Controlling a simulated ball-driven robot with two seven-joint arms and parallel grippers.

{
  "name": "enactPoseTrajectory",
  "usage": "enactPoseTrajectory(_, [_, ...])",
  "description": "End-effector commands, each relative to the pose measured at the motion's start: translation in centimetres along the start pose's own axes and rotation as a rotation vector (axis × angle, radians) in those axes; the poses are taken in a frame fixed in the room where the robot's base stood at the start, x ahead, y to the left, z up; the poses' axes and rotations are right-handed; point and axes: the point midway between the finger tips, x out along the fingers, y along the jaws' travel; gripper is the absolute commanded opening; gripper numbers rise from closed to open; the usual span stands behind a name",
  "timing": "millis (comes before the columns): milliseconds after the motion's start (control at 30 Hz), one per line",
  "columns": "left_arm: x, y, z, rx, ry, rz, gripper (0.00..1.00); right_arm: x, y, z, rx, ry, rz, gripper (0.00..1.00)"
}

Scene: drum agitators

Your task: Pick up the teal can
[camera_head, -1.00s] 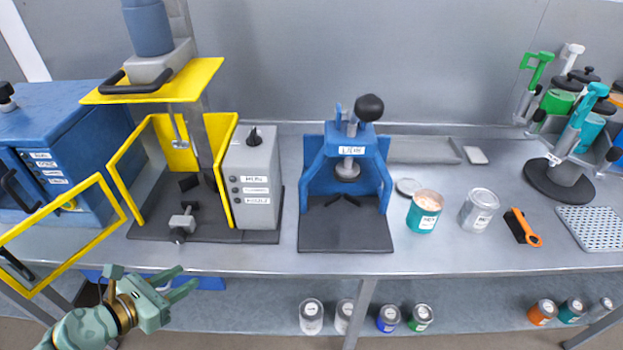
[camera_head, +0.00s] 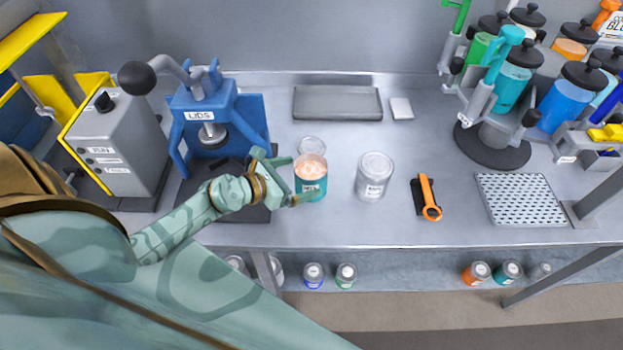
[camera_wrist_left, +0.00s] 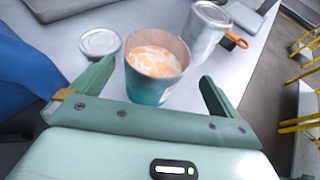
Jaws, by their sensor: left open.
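The teal can (camera_head: 312,186) stands upright on the metal bench, open at the top with orange and white contents. My left gripper (camera_head: 296,178) is open at the can's left side in the head view. In the left wrist view the teal can (camera_wrist_left: 151,88) stands between the two spread fingers, nearer the left one, with a gap to the right finger. I cannot tell whether a finger touches it. My right gripper is not in view.
A grey can (camera_head: 374,178) stands to the right, with an orange-handled tool (camera_head: 428,198) beyond it. A loose lid (camera_head: 312,145) lies behind the teal can. The blue lid press (camera_head: 218,120) stands close at the left. A perforated plate (camera_head: 520,200) lies further right.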

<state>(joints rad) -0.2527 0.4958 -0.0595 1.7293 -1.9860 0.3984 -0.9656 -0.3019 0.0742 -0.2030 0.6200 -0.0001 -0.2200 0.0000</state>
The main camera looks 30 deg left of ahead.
Motion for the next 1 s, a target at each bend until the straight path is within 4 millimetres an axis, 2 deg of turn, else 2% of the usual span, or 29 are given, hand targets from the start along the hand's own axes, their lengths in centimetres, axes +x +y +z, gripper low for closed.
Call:
enactPoseTrajectory(167, [1.5, 0.1, -0.2, 0.001, -0.002, 0.0, 1.0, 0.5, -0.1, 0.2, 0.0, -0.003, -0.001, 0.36])
enactPoseTrajectory(400, [5.2, 0.6, -0.8, -0.001, -0.002, 0.0, 1.0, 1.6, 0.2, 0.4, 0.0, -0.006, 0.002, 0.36])
enactPoseTrajectory(500, [5.8, 0.6, -0.8, 0.001, -0.001, 0.0, 1.0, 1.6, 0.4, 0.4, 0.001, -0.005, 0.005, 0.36])
enactPoseTrajectory(700, [5.8, 0.6, -0.7, 0.001, 0.0, -0.001, 1.0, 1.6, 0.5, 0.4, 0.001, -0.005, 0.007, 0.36])
enactPoseTrajectory(767, [5.8, 0.6, -0.7, 0.001, 0.0, 0.0, 0.86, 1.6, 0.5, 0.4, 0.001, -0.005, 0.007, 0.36])
enactPoseTrajectory(933, [5.8, 0.6, -0.7, 0.001, 0.0, 0.0, 0.39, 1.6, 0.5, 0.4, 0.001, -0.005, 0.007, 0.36])
enactPoseTrajectory(1000, [5.8, 0.6, -0.6, 0.002, -0.003, 0.0, 0.39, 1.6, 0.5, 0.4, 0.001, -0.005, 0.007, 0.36])
